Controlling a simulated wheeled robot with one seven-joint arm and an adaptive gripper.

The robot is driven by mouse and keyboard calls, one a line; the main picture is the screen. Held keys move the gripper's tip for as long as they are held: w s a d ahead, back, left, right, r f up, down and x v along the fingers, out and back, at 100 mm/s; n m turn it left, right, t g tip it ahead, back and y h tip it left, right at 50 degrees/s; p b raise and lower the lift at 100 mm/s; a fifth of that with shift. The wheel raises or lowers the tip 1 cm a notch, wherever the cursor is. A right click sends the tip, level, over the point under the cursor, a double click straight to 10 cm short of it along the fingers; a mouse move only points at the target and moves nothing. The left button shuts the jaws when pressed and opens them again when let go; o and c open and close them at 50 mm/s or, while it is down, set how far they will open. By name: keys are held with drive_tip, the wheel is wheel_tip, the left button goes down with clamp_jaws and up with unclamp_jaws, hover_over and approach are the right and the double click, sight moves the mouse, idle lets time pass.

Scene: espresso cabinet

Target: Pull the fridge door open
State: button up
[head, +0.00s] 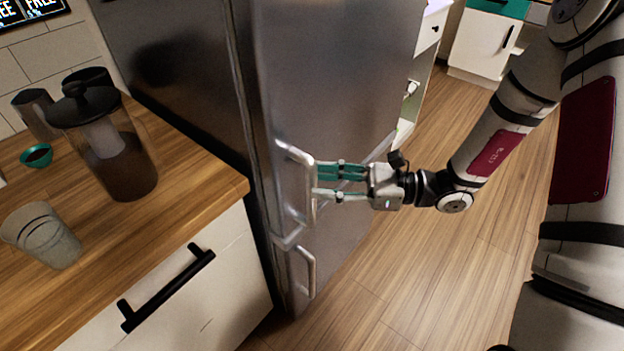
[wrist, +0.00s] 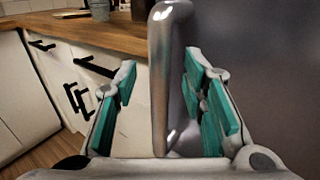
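The grey metal fridge door (head: 335,85) stands upright in the head view and appears shut, roughly in line with the lower door (head: 330,255). Its vertical bar handle (head: 297,158) is near its left edge. My gripper (head: 316,181) is at this handle, reaching in from the right. In the wrist view, the handle (wrist: 172,85) stands between the two teal-padded fingers of my gripper (wrist: 160,68). The fingers are spread, with a visible gap on both sides of the bar. The fingertips' far ends are partly hard to make out in the head view.
A wooden counter (head: 195,185) with a French press (head: 115,150), a glass (head: 42,235) and a teal cup (head: 37,155) stands left of the fridge. A lower fridge handle (head: 308,270) sits below. The wooden floor (head: 420,265) right of the fridge is clear.

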sight(312, 181)
drive_tip(key=shift+w+a, duration=0.1)
drive_tip(key=shift+a, duration=1.45)
clamp_jaws()
